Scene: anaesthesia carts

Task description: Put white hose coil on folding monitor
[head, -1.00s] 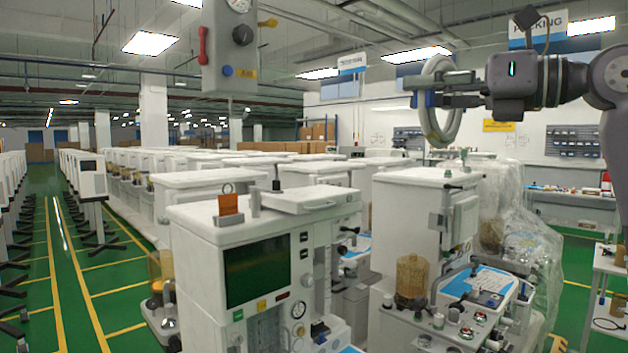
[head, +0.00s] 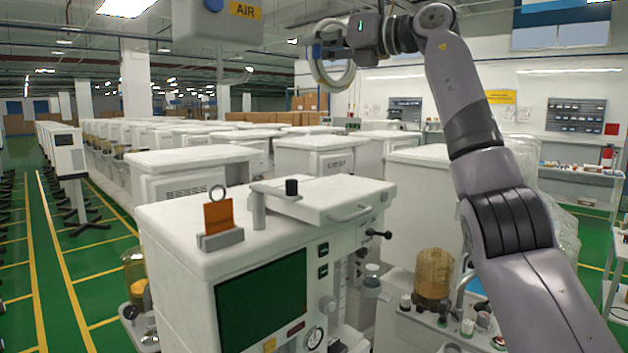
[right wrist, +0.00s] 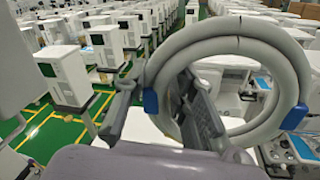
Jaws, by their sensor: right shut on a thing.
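The white hose coil (head: 338,84) hangs upright from my right gripper (head: 318,48), high above the carts in the head view. In the right wrist view the coil (right wrist: 291,75) is a thick pale ring with blue bands, and my right gripper (right wrist: 155,85) is shut on its left side. A flat white panel with a handle (head: 335,198), which looks like the folding monitor folded down, lies on top of the nearest white cart (head: 160,222). The coil is well above and behind this panel in the picture, clear of it. My left gripper is not in view.
A grey box marked AIR (head: 215,30) hangs overhead. More white carts (head: 320,155) stand close behind. A green aisle (head: 60,280) is free at left.

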